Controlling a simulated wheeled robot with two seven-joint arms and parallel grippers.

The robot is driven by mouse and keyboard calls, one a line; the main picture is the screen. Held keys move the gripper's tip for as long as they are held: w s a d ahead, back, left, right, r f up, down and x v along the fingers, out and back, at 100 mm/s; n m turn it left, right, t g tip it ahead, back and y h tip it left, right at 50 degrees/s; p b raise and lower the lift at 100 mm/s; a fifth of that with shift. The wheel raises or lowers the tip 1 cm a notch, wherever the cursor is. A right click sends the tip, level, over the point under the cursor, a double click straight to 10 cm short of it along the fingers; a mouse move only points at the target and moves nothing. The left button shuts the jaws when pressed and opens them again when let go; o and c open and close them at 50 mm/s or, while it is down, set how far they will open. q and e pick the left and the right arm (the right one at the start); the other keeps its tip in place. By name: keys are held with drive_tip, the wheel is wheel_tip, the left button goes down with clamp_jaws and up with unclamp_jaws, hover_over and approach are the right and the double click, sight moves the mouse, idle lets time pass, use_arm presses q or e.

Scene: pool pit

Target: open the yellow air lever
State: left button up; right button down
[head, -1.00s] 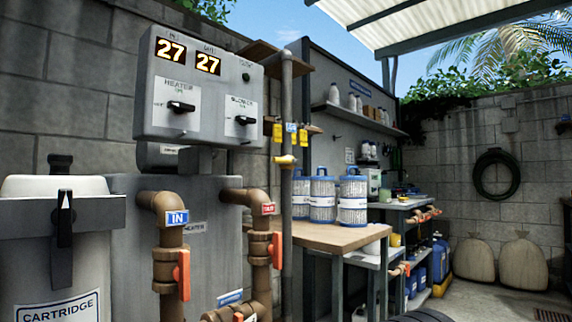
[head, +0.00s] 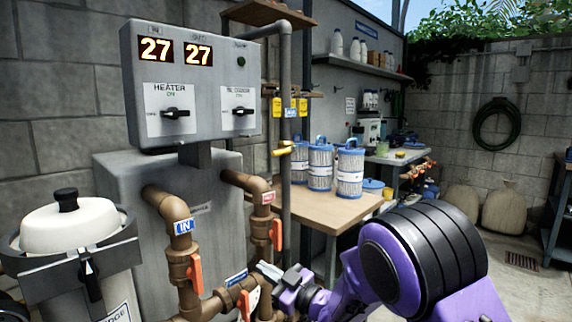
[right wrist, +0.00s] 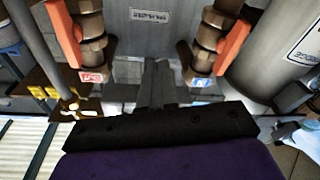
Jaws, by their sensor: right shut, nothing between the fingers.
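The yellow air lever (head: 283,150) sits on a grey vertical pipe beside the heater, below yellow tags. It lies roughly sideways across the pipe. In the right wrist view, which looks upside down, a small yellow part that seems to be the lever (right wrist: 72,104) shows at the left. My right gripper (head: 268,271) is shut and empty, well below the lever, near the lower brown pipes. Its shut fingers (right wrist: 157,82) point toward the heater body in the right wrist view. My left gripper is not in view.
The grey heater box (head: 190,85) and brown pipes with orange handles (head: 195,275) stand left of the grey pipe. A wooden table (head: 325,205) with blue-and-white filter cartridges (head: 350,172) is just right of it. A white-lidded canister (head: 68,228) stands at lower left.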

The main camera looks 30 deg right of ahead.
drive_tip(key=w+d+r+n+g+y+p, duration=0.1)
drive_tip(key=w+d+r+n+g+p, duration=0.15)
drive_tip(key=r+p, duration=0.9)
drive_tip(key=w+d+r+n+g+p, duration=0.15)
drive_tip(key=d+r+p, duration=0.3)
drive_tip(key=r, duration=1.45)
use_arm(q)
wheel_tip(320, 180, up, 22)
drive_tip(key=p, duration=0.2)
drive_tip(key=shift+p, duration=0.35)
use_arm(e)
drive_tip(key=d+r+m+g+h, duration=0.3)
drive_tip(key=d+r+m+h, duration=0.2)
drive_tip(key=d+r+m, duration=0.2)
drive_tip(key=shift+d+r+m, duration=0.25)
drive_tip(key=shift+r+m, duration=0.1)
drive_tip(key=shift+m, duration=0.45)
drive_tip(key=shift+s, duration=0.1)
